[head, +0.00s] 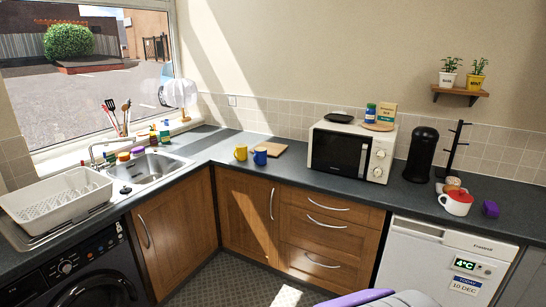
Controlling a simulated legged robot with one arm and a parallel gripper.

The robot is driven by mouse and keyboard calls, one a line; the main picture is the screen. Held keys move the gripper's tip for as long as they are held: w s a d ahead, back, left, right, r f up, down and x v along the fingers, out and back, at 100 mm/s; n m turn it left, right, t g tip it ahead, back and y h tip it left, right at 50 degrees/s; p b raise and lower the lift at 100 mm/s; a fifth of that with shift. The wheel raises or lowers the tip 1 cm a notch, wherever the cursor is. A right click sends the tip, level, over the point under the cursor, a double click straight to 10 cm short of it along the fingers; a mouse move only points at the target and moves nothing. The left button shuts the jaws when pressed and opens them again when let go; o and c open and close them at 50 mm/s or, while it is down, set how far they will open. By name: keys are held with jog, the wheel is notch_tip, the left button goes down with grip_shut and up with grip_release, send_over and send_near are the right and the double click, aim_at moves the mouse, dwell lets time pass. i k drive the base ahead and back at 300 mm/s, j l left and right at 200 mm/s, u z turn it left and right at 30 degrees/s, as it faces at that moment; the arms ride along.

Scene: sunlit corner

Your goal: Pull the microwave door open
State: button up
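The microwave (394,148) is a cream box on the dark worktop against the back wall, right of centre. Its door (312,150) has a dark window and looks shut. A pale upright strip that looks like the handle runs along the right side of the door. Two round knobs (379,155) sit on the panel right of it. My gripper is not in view. A purple and grey shape at the bottom edge, right of centre, looks like part of my own body, far below and in front of the microwave.
A yellow mug (241,153), blue mug (260,156) and wooden board (270,149) lie left of the microwave. A black cylinder (421,155) stands close on its right. Worktop before the door is clear. Drawers (325,228) are below.

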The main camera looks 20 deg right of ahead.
aim_at(344, 154)
jog(key=i+l, duration=0.25)
jog(key=l, duration=0.15)
jog(key=i+l+u, duration=0.1)
jog(key=i+l, duration=0.15)
jog(key=l, duration=0.15)
jog(key=i+l, duration=0.25)
jog(key=l, duration=0.2)
jog(key=j+u, duration=0.05)
